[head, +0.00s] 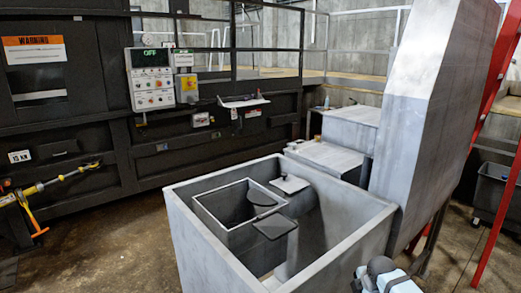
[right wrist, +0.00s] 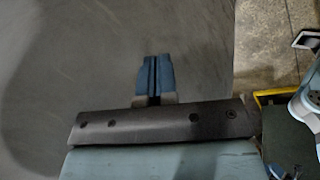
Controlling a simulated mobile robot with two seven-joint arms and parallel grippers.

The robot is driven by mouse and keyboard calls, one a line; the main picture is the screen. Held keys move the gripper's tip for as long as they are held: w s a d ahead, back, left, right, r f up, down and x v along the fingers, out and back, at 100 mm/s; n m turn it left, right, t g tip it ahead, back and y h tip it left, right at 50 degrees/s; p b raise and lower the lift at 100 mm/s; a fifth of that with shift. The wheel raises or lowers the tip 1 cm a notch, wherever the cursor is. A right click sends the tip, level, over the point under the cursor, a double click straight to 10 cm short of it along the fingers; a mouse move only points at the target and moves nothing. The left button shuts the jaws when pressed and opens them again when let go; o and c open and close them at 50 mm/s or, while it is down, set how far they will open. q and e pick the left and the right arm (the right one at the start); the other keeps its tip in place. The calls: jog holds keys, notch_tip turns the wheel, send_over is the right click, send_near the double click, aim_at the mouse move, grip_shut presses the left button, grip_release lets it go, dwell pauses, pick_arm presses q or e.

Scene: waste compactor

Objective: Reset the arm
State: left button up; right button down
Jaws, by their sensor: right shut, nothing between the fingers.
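My right gripper (right wrist: 154,78) shows in the right wrist view with its two blue fingers shut together and nothing between them. It points at a plain grey surface (right wrist: 70,60); I cannot tell how far away that surface is. In the head view only a part of my right arm (head: 385,275) shows at the bottom, right of the middle, beside the large grey metal bin (head: 225,262). The right gripper is hidden in that view. My left arm and left gripper are in neither view.
The black compactor (head: 90,140) stands at the back left, with a control panel (head: 151,80) reading OFF. A smaller grey box (head: 215,228) sits inside the bin. A tall grey chute (head: 430,110) and red posts (head: 497,175) stand right. Bare floor (head: 110,255) lies left of the bin.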

jog(key=s+a+f+m+t+y+p, duration=0.1)
jog(key=s+a+f+m, duration=0.15)
jog(key=s, duration=0.45)
jog(key=s+a+f+m+t, duration=0.1)
jog(key=s+a+f+m, duration=0.1)
jog(key=s+a+f, duration=0.3)
jog(key=s+a+f+m+t+y+p, duration=0.1)
jog(key=s+a+m, duration=0.15)
jog(key=s, duration=0.55)
jog(key=s+r+m+t, duration=0.2)
jog(key=s+r+m, duration=0.1)
jog(key=s, duration=0.6)
jog(key=s+a+r+m+t+p, duration=0.1)
jog(key=s+r+m+t, duration=0.1)
jog(key=s+m, duration=0.4)
jog(key=s+r, duration=0.1)
jog(key=s, duration=0.2)
jog(key=shift+s+a+r+y, duration=0.3)
jog(key=shift+s+r, duration=0.05)
